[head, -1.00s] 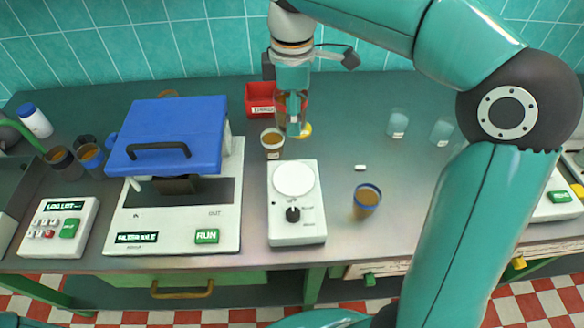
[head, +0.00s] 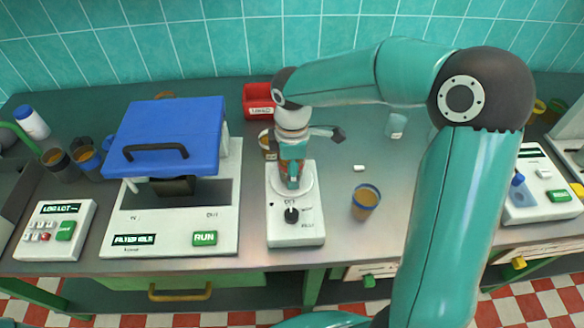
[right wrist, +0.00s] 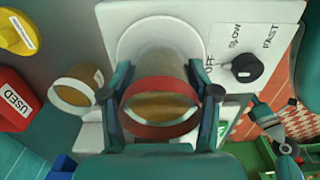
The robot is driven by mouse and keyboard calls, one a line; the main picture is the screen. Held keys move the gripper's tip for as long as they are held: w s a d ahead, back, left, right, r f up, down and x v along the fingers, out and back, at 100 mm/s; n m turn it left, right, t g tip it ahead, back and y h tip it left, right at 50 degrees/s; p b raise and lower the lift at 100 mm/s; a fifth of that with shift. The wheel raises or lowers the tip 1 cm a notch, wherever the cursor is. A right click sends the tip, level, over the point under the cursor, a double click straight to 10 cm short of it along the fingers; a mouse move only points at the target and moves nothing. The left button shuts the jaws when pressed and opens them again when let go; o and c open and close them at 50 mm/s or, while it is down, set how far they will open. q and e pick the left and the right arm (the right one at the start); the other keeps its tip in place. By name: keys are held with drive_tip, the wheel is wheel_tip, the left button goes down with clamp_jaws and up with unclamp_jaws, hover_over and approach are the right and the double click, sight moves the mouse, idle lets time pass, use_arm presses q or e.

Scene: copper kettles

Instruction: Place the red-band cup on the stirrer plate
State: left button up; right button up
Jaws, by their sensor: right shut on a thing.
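The red-band cup (right wrist: 160,128) with brown liquid is between the fingers of my right gripper (right wrist: 160,82), which is shut on it. The cup looks upright, over the white round plate (right wrist: 128,42) of the stirrer (right wrist: 118,12). In the head view my right gripper (head: 293,180) hides much of the cup and part of the plate (head: 308,186). I cannot tell whether the cup's base touches the plate. The stirrer's black knob (head: 291,215) is in front of the plate. My left gripper is not in view.
A white-band cup (right wrist: 80,92) stands close behind the stirrer, near the red USED bin (head: 257,100). A blue-rimmed cup (head: 366,204) stands right of the stirrer. The blue-lidded machine (head: 170,135) is at left. A small white bar (head: 359,168) lies on the bench.

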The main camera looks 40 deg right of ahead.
drive_tip(key=shift+f, duration=0.1)
drive_tip(key=o, duration=1.3)
wheel_tip(320, 180, up, 12)
drive_tip(key=shift+r, duration=0.1)
drive_tip(key=shift+s, duration=0.1)
